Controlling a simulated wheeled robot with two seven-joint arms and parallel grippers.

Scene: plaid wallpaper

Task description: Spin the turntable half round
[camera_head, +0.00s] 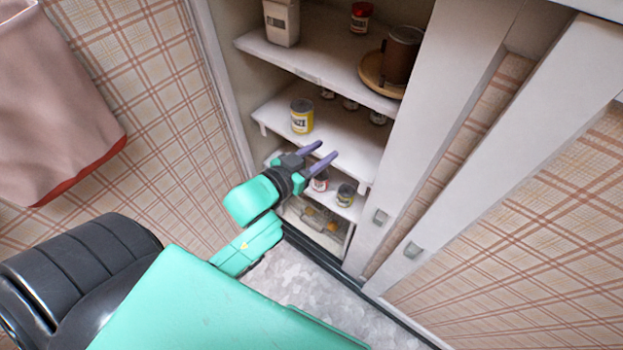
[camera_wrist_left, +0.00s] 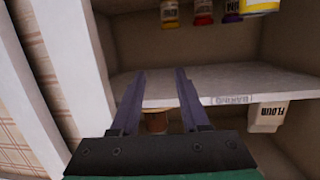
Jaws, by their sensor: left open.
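The turntable (camera_head: 369,76) is a round tan wooden disc on the upper cupboard shelf, at its right side. A dark brown canister (camera_head: 403,54) stands on it and hides part of the disc. My left gripper (camera_head: 326,150) is open and empty, in front of the middle shelf's front edge, below the turntable and apart from it. The left wrist view is turned upside down; the brown canister (camera_wrist_left: 156,122) shows there between the fingers (camera_wrist_left: 161,72), partly behind the shelf edge. My right gripper is not in view.
A white flour box (camera_head: 282,22) and a red-lidded jar (camera_head: 360,17) stand on the upper shelf (camera_head: 310,57). A yellow can (camera_head: 302,116) and several smaller jars stand on the middle shelf. White sliding doors (camera_head: 470,130) close off the right side.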

